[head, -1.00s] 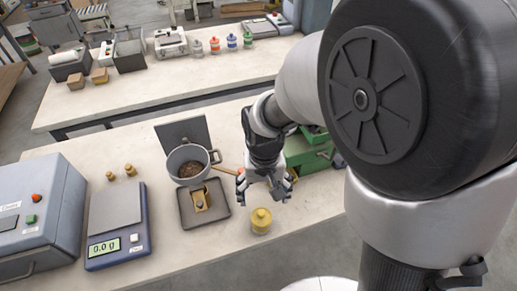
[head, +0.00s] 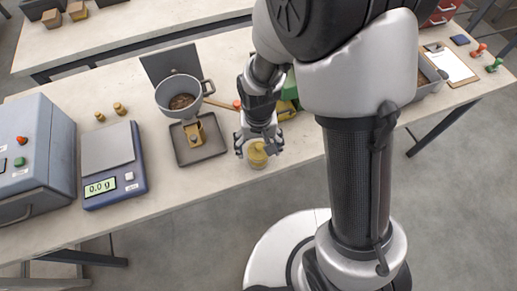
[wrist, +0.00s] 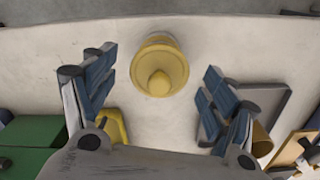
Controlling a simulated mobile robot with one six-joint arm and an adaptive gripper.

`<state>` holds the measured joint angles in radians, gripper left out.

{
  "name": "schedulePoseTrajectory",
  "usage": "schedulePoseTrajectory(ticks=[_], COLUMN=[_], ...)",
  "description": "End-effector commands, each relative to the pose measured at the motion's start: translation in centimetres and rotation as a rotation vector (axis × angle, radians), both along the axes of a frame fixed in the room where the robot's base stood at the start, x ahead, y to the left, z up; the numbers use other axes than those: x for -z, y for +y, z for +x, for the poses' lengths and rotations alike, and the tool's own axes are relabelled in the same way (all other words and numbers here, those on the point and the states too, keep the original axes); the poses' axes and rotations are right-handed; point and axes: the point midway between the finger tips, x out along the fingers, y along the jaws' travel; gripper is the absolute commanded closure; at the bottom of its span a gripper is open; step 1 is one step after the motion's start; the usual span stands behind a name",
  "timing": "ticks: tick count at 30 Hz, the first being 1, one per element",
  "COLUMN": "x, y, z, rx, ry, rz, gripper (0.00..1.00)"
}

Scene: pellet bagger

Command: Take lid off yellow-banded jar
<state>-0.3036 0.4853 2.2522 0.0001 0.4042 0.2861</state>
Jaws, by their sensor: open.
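The yellow-banded jar (head: 257,160) stands upright near the front edge of the bench. Its yellow lid with a round knob is on it; the lid (wrist: 159,72) shows from above in the wrist view, top centre. My gripper (head: 258,147) is open and empty, pointing down at the jar, with a finger on either side of it in the head view. In the wrist view the jar lies between and slightly beyond the blue-padded fingers, with visible gaps on both sides. I cannot tell the fingertips' exact height against the lid.
Left of the jar are a dark tray (head: 205,153) under a pellet hopper (head: 181,95), a scale (head: 112,162) reading 0.0 g, and two small brass weights. A grey-blue machine (head: 35,150) stands far left. A green object (wrist: 33,132) lies near my gripper. Bench right of the jar is partly hidden.

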Motion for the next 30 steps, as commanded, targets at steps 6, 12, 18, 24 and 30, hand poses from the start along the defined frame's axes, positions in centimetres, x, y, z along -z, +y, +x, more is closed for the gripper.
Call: schedulePoseTrajectory(ticks=[6, 12, 18, 24, 30], x=[-0.11, -0.11, -0.11, -0.11, -0.35], y=[0.0, 0.0, 0.0, 0.0, 0.0], z=[0.02, 0.02, 0.01, 0.01, 0.03], rx=[0.0, 0.0, 0.0, 0.0, 0.0], ry=[-0.001, 0.0, 0.0, 0.0, -0.001], rz=[0.0, 0.0, 0.0, 0.0, 0.0], gripper=[0.24, 0.38, 0.51, 0.58, 0.58])
